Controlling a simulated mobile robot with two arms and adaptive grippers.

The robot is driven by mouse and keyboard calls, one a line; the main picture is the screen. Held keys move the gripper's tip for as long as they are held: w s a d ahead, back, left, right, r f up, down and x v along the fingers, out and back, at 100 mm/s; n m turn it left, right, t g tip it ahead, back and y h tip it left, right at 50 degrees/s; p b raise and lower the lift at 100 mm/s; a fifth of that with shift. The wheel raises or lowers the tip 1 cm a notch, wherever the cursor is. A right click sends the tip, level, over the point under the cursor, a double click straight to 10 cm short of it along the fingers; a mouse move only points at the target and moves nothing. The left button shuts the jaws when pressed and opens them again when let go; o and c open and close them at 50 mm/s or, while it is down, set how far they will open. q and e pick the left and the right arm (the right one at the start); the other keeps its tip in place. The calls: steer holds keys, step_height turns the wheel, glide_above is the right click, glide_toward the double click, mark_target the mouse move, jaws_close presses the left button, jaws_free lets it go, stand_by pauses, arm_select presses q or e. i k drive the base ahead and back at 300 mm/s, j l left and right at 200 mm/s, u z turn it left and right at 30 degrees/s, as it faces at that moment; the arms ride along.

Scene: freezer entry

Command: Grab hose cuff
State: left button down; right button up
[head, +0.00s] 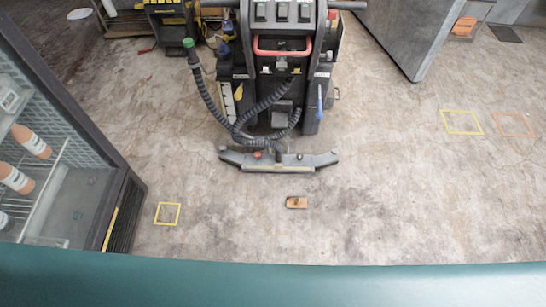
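A black ribbed hose (205,92) hangs on a dark floor-cleaning machine (283,70). It curves down at the machine's left side and loops low in front of it. Its upper left end has a green cuff (188,43), standing upright and clear of the machine's body. The hose's lower run passes just above the wide squeegee bar (280,160), and where it joins is hard to make out. Neither of my grippers is in view.
A glass-door cabinet with bottles (30,141) stands at the left. A grey panel (418,35) stands at the back right. A small orange-brown block (297,202) lies on the floor. A yellow floor outline (167,213) is near the cabinet. The right-hand floor is mostly clear.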

mark_target(278, 158)
steer(key=i+j+z, duration=0.3)
steer(key=j, duration=0.3)
steer(key=i+j+z, duration=0.1)
steer(key=i+j, duration=0.2)
steer(key=i+j+z, duration=0.15)
steer(key=j, duration=0.25)
steer(key=i+j+z, duration=0.15)
steer(key=j, duration=0.25)
steer(key=i+j+z, duration=0.15)
steer(key=j, duration=0.25)
steer(key=i+j+z, duration=0.15)
steer(key=j, duration=0.25)
steer(key=i+j+z, duration=0.1)
steer(key=j, duration=0.3)
